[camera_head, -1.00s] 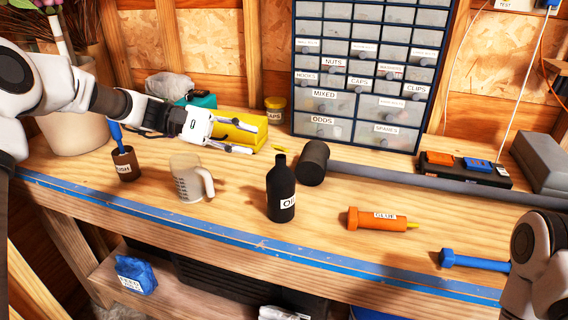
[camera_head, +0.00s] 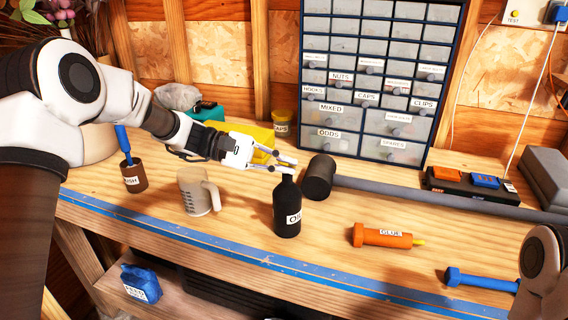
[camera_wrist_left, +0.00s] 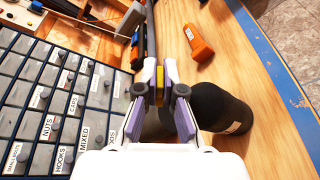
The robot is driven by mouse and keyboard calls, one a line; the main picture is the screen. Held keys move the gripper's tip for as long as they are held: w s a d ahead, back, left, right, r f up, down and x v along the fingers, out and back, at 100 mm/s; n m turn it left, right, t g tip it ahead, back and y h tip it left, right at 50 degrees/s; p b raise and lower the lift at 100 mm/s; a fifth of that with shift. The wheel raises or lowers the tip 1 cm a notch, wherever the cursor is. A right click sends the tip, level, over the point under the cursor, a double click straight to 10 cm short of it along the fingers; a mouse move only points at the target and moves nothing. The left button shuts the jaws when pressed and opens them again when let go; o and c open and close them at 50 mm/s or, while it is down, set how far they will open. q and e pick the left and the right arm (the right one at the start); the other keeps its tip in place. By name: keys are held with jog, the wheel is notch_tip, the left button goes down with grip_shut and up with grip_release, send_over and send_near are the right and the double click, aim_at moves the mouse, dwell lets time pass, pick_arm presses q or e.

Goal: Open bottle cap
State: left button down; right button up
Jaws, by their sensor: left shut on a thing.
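A black bottle (camera_head: 287,212) with a white label stands upright on the bench; its label is only partly readable. My left gripper (camera_head: 289,165) is just above and beside the bottle's top, and I cannot tell whether it touches. In the left wrist view the fingers (camera_wrist_left: 159,74) are shut on a small yellow thing (camera_wrist_left: 159,88). The bottle (camera_wrist_left: 218,106) shows there to the right of the fingers, its neck partly hidden by one finger. I cannot make out a separate cap. My right gripper is out of view.
A dark mallet (camera_head: 318,178) lies close to the right of the bottle. An orange glue tube (camera_head: 383,237) and a blue bolt-shaped thing (camera_head: 480,281) lie further right. A measuring jug (camera_head: 194,194) and brown cup (camera_head: 133,178) stand left. A drawer cabinet (camera_head: 376,152) stands behind.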

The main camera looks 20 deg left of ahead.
pick_arm(q)
jog(key=shift+r, duration=0.1)
jog(key=shift+w+r+n+p, duration=0.15)
jog(key=shift+r+n+p, duration=0.15)
jog(key=shift+p, duration=0.75)
jog(key=n+g+p, duration=0.1)
jog(key=p, duration=0.2)
jog(key=w+n+g+y+p, duration=0.1)
jog(key=n+p, duration=0.1)
jog(key=p, duration=0.1)
jog(key=w+r+n+g+p, duration=0.1)
jog(key=p, duration=0.2)
jog(key=shift+w+d+r+n, duration=0.1)
jog(key=shift+d+n, duration=0.15)
jog(key=shift+n, duration=0.05)
jog(key=shift+w+n+g+y+p, duration=0.4)
jog(key=shift+w+n+g+p, duration=0.15)
jog(key=shift+n+p, duration=0.4)
jog(key=shift+w+d+f+n+g+p, duration=0.1)
jog(key=shift+w+f+n+g+p, duration=0.35)
jog(key=shift+n+g, duration=0.25)
jog(key=c, duration=1.3)
grip_release()
